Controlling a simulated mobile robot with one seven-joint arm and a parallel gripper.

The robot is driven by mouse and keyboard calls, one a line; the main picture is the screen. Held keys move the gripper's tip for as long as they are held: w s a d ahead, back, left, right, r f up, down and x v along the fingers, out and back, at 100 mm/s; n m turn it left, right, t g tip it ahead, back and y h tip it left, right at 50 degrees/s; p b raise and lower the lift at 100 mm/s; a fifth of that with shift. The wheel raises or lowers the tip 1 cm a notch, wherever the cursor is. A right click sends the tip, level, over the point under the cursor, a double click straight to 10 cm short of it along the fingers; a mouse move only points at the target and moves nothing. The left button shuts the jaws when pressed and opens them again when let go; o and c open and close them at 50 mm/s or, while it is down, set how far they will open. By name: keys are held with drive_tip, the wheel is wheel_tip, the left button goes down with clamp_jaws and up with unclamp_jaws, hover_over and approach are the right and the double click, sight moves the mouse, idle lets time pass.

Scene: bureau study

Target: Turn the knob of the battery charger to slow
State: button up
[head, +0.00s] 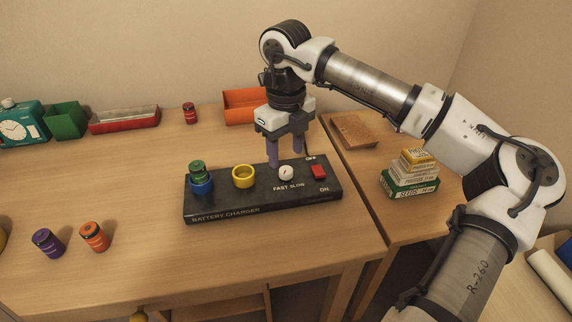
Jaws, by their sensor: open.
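The black battery charger (262,205) lies on the wooden table. Its small white round knob (286,173) sits right of centre, above the printed words FAST and SLOW. The knob's pointer is too small to read surely. A red switch (319,172) stands right of the knob between OFF and ON. A green battery (197,170) stands in the blue ring (201,186) at the charger's left; the yellow ring (243,176) looks empty. My gripper (285,164) points down with fingers apart, over or just behind the knob. I cannot tell whether they touch it.
A red battery (190,113), red tray (125,120), green bin (66,121), teal clock (24,122) and orange bin (243,106) line the back. Stacked boxes (410,178) stand right.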

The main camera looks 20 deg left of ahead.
sight(286, 169)
drive_tip(key=shift+f, duration=2.35)
drive_tip(key=c, duration=1)
